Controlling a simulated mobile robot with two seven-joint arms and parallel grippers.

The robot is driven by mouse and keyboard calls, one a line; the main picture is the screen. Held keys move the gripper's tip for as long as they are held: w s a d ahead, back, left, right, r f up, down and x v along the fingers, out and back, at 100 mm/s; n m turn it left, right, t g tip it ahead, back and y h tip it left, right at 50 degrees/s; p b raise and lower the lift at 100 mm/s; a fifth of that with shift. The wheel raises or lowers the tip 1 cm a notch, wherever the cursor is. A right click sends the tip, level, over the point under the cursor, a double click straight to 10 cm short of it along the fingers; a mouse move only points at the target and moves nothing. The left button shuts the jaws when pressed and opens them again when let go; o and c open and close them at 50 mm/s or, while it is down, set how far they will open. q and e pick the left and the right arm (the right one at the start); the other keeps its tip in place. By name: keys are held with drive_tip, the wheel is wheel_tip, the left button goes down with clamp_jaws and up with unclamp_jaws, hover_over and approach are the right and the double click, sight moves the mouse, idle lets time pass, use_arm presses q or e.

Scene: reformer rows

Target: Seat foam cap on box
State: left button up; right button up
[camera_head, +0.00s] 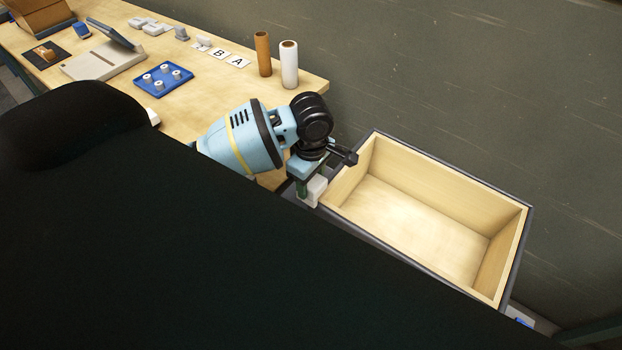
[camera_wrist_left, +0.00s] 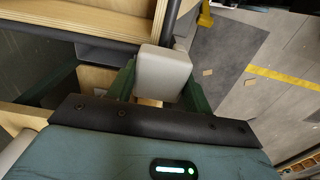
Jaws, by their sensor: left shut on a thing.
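My left gripper (camera_head: 311,187) is shut on a pale grey foam cap (camera_head: 318,191), a small block. In the left wrist view, the cap (camera_wrist_left: 162,73) sits between the two green fingers of the gripper (camera_wrist_left: 160,88). An open wooden box (camera_head: 445,188) with a dark outer edge stands to the right in the head view and looks empty. The cap is beside the box's left corner; I cannot tell whether it touches. Part of the box (camera_wrist_left: 95,15) shows at the top left of the left wrist view. My right gripper is not in view.
A wooden table (camera_head: 215,108) at the upper left holds a blue tray (camera_head: 163,79) with white pieces, letter cards (camera_head: 228,57), a brown roll (camera_head: 263,54) and a white roll (camera_head: 289,64). A large black shape hides the lower left. A dark wall stands behind.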

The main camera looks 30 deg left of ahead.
use_arm(q)
drive_tip(key=shift+f, duration=2)
drive_tip(key=o, duration=1)
drive_tip(key=shift+o, duration=0.2)
wheel_tip(320, 180, up, 8)
drive_tip(key=shift+f, duration=0.1)
